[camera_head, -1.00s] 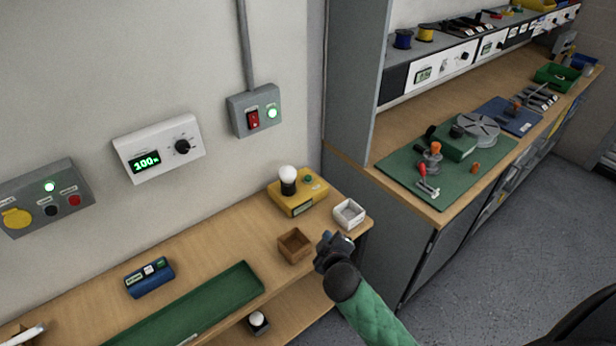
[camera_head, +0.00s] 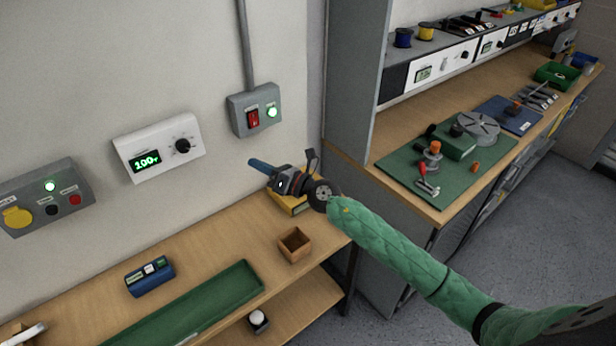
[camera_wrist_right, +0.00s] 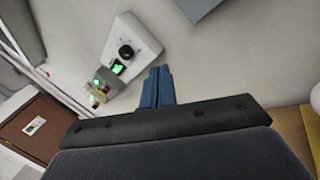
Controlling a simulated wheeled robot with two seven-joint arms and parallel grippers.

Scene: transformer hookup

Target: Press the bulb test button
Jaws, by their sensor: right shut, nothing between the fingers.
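The yellow bulb tester (camera_head: 290,206) stands on the bench's far right end against the wall. My right gripper (camera_head: 256,164) is over it in the head view, pointing left along the wall, and hides most of it, including its bulb and button. The fingers look pressed together and empty; the right wrist view shows the blue fingertips (camera_wrist_right: 158,86) closed. In that view the tester's yellow body (camera_wrist_right: 299,132) and a white round part, likely the bulb (camera_wrist_right: 315,97), show at the right edge, beside the gripper. I cannot tell whether anything touches. My left gripper is not in view.
A brown box (camera_head: 295,246), a green tray (camera_head: 195,310) and a blue block (camera_head: 150,277) sit on the bench. A white dial unit (camera_head: 159,147), a red-switch box (camera_head: 254,110) and a grey panel (camera_head: 47,197) are on the wall. Bare bench lies left of the tester.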

